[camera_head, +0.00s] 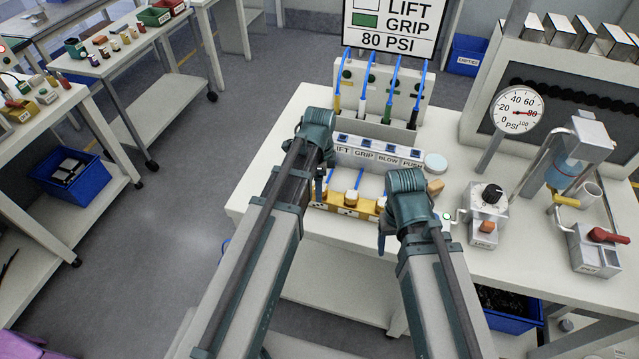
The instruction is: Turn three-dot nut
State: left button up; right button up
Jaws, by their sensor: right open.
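A yellow block (338,210) at the front of the white table carries a row of pale, tan-topped nuts with blue hoses behind them. The middle nut (351,198) shows clearly. Another nut (381,204) is at the right, close beside my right gripper. The dot marks on the block's front are too small to count, so I cannot tell which nut is the three-dot one. My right gripper (387,240) points down just in front of the block's right end, open. My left gripper (322,178) is over the block's left end, mostly hidden by its arm.
Behind the block stands a labelled strip (376,155) reading LIFT, GRIP, BLOW, PUSH. A gauge (517,109), knob box (489,198) and red-handled valve (597,250) stand right.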

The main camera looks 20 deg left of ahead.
pick_arm(q)
jog(key=shift+r, duration=0.1)
notch_tip(320, 180, up, 14)
jog(key=p, duration=1.3)
jog(key=shift+f+p, duration=0.2)
jog(key=shift+p, duration=0.15)
jog(key=s+d+f+n+b, duration=0.4)
jog(key=s+d+n, duration=0.1)
jog(key=s+n, duration=0.1)
jog(key=s+d+f+n+y+b, duration=0.1)
jog(key=s+d+f+n+b, duration=0.3)
jog(key=s, duration=0.4)
jog(key=shift+d+f+n, duration=0.2)
jog(key=shift+d+n, duration=0.65)
jog(key=shift+n, duration=0.05)
dwell(2.2)
